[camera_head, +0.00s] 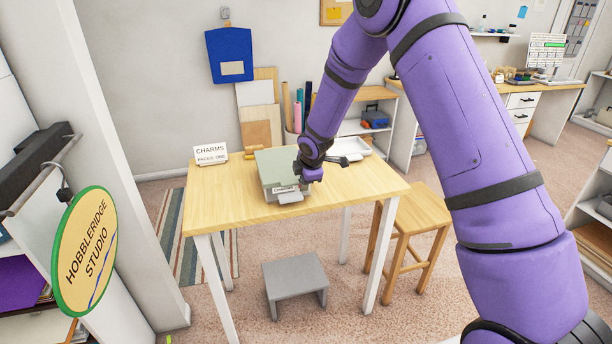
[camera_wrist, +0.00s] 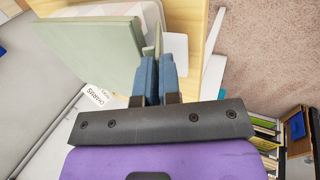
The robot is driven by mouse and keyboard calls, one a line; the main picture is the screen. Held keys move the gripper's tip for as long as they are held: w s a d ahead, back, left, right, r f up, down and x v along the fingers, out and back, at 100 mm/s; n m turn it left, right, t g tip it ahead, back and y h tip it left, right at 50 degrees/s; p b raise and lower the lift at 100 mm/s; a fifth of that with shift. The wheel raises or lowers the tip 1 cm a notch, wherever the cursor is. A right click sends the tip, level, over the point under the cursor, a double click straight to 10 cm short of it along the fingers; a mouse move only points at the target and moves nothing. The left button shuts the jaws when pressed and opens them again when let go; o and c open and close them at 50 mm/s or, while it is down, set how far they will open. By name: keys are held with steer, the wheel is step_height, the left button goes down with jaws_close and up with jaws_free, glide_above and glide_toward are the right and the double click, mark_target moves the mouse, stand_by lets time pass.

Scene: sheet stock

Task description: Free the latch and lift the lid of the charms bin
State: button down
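The charms bin (camera_head: 275,165) is a grey-green box on the wooden table, with a flat lid over it. A pale plate (camera_head: 290,197) sticks out low at its front. My gripper (camera_head: 306,178) is at the bin's right front edge, its fingers mostly hidden by my wrist. In the wrist view the grey-green lid (camera_wrist: 92,50) lies just left of my blue fingers (camera_wrist: 157,68). The fingers are close together, with a thin grey-green tab (camera_wrist: 157,38) between them. I cannot make out whether this tab is the latch or whether the latch is free.
A "CHARMS" sign card (camera_head: 210,155) stands on the table (camera_head: 350,185) behind and left of the bin. A white tray (camera_head: 349,147) lies behind right. A wooden stool (camera_head: 418,215) and a grey step (camera_head: 294,275) stand on the floor. The table's left part is clear.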

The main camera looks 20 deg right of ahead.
steer(key=shift+s+f+t, duration=0.75)
steer(key=shift+f+t, duration=0.7)
steer(key=shift+t, duration=1.05)
steer(key=shift+s+f+t, duration=0.7)
steer(key=shift+f+t, duration=0.75)
steer(key=shift+t, duration=1.05)
steer(key=shift+s+f+t, duration=0.75)
steer(key=shift+f+t, duration=0.7)
steer(key=shift+t, duration=1.05)
steer(key=c, duration=1.3)
jaws_free()
steer(key=s+f, duration=0.1)
steer(key=s, duration=0.9)
steer(key=shift+s+f, duration=0.35)
steer(key=shift+f, duration=0.05)
steer(key=shift+w, duration=0.1)
